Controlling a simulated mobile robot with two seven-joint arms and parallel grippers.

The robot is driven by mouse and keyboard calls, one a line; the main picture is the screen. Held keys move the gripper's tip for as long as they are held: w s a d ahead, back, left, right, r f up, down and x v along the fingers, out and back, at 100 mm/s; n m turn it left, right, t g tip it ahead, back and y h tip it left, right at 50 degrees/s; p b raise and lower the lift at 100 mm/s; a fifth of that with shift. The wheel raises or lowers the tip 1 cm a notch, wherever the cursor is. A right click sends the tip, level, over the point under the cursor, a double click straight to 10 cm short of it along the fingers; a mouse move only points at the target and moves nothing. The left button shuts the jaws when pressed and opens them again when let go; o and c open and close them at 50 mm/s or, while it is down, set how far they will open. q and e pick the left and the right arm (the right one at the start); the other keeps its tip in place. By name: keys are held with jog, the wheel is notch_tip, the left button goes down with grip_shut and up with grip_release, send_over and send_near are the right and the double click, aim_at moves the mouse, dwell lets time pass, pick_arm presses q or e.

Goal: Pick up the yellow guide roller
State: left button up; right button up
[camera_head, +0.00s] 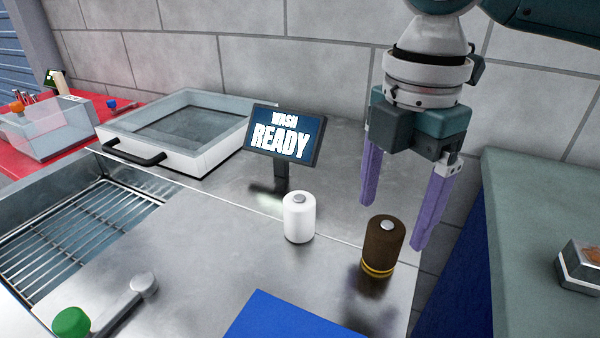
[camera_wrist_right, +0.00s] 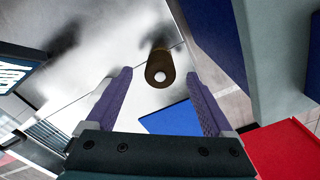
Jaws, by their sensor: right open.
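No plainly yellow roller shows. A dark brown roller (camera_head: 382,250) with yellow bands near its base stands upright on the metal counter (camera_head: 215,250). A white roller (camera_head: 299,220) stands upright to its left. My right gripper (camera_head: 395,225) points down with its purple fingers apart and empty. In the head view its fingers show above and on either side of the brown roller's top. In the right wrist view the brown roller (camera_wrist_right: 160,68) appears between the fingertips and a little beyond them, with no visible contact. My left gripper is not in view.
A "WASH READY" display (camera_head: 286,136) stands behind the white roller. A white basin (camera_head: 180,155) with a black handle and a wire rack (camera_head: 80,235) lie left. A blue mat (camera_head: 290,318) lies in front. A green-topped cabinet (camera_head: 530,220) stands right, past a gap.

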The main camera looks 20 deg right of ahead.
aim_at(388, 226)
jog(key=f, duration=0.4)
jog(key=shift+a+f, duration=0.25)
jog(key=shift+f, duration=0.15)
grip_shut()
